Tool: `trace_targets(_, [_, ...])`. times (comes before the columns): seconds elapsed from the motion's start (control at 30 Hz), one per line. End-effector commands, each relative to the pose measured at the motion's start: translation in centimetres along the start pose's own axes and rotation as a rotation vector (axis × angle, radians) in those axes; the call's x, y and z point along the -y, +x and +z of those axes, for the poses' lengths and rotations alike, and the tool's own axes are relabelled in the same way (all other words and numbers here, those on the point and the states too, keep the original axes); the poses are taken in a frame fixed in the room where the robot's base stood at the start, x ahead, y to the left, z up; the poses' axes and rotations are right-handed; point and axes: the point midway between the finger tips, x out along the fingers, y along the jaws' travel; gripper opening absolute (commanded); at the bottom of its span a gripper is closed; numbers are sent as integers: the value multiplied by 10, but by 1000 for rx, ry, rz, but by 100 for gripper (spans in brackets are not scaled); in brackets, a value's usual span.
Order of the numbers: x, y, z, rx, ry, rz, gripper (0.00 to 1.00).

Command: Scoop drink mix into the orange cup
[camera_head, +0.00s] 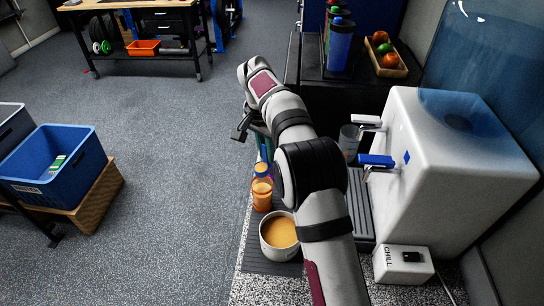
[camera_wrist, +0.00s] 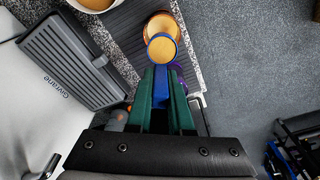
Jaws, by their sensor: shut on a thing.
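My gripper (camera_wrist: 167,75) has green fingers shut on the handle of a blue scoop (camera_wrist: 178,50). The scoop's round bowl appears full of tan drink mix (camera_wrist: 161,47). In the wrist view the bowl overlaps the near side of the orange cup (camera_wrist: 158,20); I cannot tell its exact height over the rim. In the head view the blue scoop (camera_head: 262,168) shows just above the orange cup (camera_head: 262,198), which stands upright on a dark ribbed mat. A white tub (camera_head: 266,246) of tan mix stands nearer. My arm hides most of my gripper (camera_head: 258,136) there.
A white water dispenser (camera_head: 440,205) with two taps stands right of my arm, a grey cup (camera_head: 348,142) near its taps. A CHILL box (camera_head: 390,268) is in front. A purple thing (camera_wrist: 182,76) lies partly hidden behind my fingers. Open floor lies left.

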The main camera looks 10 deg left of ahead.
Motion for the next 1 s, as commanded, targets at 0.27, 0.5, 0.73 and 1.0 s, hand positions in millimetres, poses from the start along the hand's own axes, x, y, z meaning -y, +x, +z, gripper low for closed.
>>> trace_targets(0.27, [1, 7, 32, -420, -17, -2, 0])
trace_targets(0.5, [1, 14, 57, -816, -16, 0, 0])
trace_targets(0.73, [0, 25, 74, -1186, -4, 1, 0])
trace_targets(1.0, [0, 26, 78, -1299, 4, -2, 0])
